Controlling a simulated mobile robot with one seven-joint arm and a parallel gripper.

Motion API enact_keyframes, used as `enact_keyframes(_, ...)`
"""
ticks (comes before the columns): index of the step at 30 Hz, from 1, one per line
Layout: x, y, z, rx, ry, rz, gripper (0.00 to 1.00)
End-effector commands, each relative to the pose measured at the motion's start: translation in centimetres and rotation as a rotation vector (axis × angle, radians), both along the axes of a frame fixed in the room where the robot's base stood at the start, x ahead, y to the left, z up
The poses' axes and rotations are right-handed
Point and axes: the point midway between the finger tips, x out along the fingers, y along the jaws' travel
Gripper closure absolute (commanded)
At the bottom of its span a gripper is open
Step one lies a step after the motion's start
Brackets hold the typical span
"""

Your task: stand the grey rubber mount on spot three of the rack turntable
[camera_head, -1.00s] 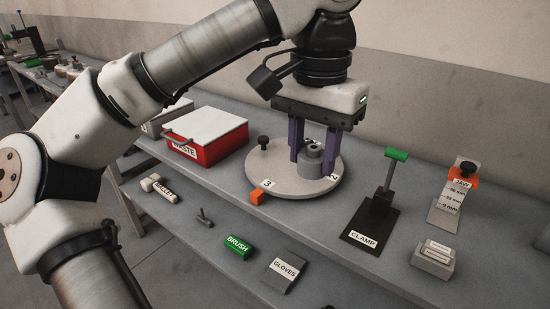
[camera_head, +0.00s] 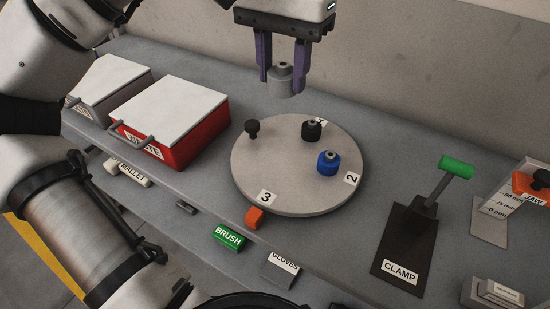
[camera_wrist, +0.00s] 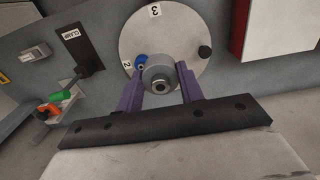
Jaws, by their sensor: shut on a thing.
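My gripper (camera_head: 282,72) is shut on the grey rubber mount (camera_head: 283,80) and holds it upright in the air above the far side of the turntable. The mount also shows between the purple fingers in the wrist view (camera_wrist: 159,77). The round grey turntable (camera_head: 262,183) stands on the bench. Its spot three label (camera_head: 265,197) is at the front left edge, with bare surface behind it. A blue mount (camera_head: 327,162) stands near the label 2 (camera_head: 352,179). A black mount (camera_head: 312,131) stands near the back label, and a black knob (camera_head: 252,128) is at the left edge.
An orange block (camera_head: 255,218) sits at the turntable's front edge near label 3. A red waste box (camera_head: 190,140) stands to the left. The clamp stand (camera_head: 405,240) with a green handle is to the right. Brush and gloves blocks lie in front.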

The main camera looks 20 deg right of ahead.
Motion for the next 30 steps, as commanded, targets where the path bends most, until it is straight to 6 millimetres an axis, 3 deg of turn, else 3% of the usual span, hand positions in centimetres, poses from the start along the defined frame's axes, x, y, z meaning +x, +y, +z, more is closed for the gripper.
enact_keyframes(16, -0.1, 0.1, -13.0, 0.001, 0.003, 0.0, 0.85)
enact_keyframes(30, -0.1, 0.0, -18.2, 0.001, 0.003, -0.001, 0.85)
